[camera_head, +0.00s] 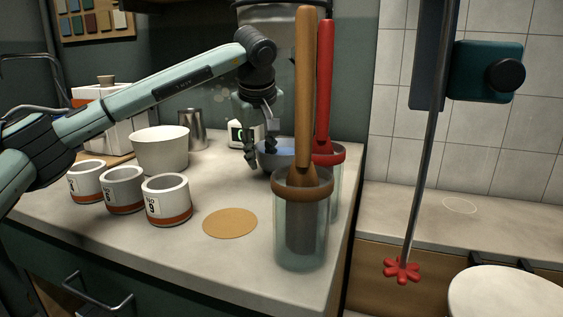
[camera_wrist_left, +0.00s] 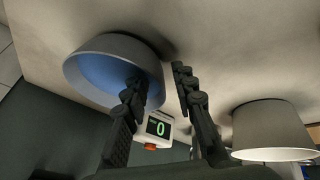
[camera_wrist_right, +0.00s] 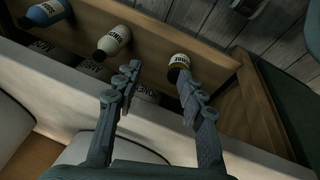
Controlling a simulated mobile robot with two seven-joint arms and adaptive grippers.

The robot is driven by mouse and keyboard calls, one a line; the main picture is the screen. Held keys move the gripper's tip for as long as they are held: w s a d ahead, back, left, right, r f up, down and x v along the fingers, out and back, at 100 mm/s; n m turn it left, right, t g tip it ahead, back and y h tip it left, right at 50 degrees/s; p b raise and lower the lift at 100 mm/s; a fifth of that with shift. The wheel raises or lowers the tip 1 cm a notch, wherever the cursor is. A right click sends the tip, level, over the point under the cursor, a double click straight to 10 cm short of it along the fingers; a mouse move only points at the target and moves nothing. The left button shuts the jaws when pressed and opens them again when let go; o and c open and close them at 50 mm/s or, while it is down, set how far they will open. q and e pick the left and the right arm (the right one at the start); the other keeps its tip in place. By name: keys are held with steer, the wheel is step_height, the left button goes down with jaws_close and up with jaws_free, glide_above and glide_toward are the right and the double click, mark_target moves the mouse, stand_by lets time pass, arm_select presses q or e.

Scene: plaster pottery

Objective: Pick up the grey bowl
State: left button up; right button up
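The grey bowl (camera_head: 275,160) with a blue inside sits on the counter behind the glass canisters, which partly hide it in the head view. It also shows in the left wrist view (camera_wrist_left: 86,66). My left gripper (camera_head: 262,152) is pointed down at the bowl's left side. In the left wrist view my left gripper (camera_wrist_left: 155,74) is open, one finger overlapping the bowl's inside and the other outside its rim. I cannot tell whether either finger touches. My right gripper (camera_wrist_right: 157,72) is open and empty, away from the bowl, and is outside the head view.
A scale with a green display (camera_wrist_left: 158,127) stands close to the bowl. Two canisters with tall tools (camera_head: 301,235) stand at front right. A white pot (camera_head: 160,150), several cups (camera_head: 168,200) and a tan disc (camera_head: 230,223) are at left. Bottles (camera_wrist_right: 113,41) lie under my right gripper.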

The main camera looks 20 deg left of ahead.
arm_select(q)
jaws_close()
steer(key=shift+r, duration=0.1)
